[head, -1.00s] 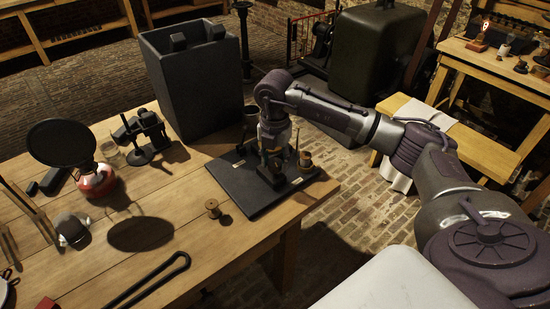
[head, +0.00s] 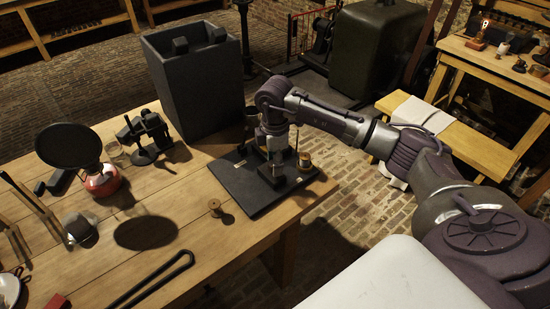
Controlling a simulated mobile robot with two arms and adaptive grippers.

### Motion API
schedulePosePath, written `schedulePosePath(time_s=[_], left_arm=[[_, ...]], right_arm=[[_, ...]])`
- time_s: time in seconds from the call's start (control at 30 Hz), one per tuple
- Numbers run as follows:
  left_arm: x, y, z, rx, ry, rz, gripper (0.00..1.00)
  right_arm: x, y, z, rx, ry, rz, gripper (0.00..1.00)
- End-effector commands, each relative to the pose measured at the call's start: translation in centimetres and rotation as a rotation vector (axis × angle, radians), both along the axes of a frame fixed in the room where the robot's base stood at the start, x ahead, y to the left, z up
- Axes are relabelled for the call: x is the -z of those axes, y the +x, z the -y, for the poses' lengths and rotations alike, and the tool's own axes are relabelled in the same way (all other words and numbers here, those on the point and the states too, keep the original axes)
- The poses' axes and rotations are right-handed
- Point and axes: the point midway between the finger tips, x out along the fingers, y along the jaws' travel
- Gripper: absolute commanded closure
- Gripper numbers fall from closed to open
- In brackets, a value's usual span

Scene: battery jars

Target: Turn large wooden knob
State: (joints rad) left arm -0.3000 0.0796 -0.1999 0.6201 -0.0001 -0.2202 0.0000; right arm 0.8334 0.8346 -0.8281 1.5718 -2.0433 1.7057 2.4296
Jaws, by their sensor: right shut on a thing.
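A black baseboard (head: 252,201) with small fittings lies at the right end of the wooden table. My right gripper (head: 274,172) points down over the middle of this board and is shut on a small part there, likely the large wooden knob. The fingers and wrist hide that part almost wholly. A smaller brown wooden piece (head: 304,162) shows on the board just right of the gripper, apart from it. My left gripper is not in view.
A tall dark open box (head: 196,95) stands behind the board. A wooden spool (head: 215,208), a round black disc on a red base (head: 102,182) and a black metal device (head: 147,138) are on the table (head: 190,235). The table's right edge is close to the board.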

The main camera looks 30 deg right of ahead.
Motion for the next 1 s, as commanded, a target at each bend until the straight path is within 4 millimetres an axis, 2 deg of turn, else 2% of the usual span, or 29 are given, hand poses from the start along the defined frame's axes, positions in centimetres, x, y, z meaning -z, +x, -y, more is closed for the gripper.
schedulePosePath(time_s=[0.03,0.5,1.0], left_arm=[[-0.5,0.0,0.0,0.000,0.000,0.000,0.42],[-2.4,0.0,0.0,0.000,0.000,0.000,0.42],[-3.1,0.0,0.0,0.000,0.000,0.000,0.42]], right_arm=[[-0.4,0.2,0.1,0.046,-0.001,0.006,0.90],[-0.4,0.2,0.1,0.426,0.000,0.006,0.90],[-0.3,0.2,0.2,0.575,-0.001,0.006,0.90]])
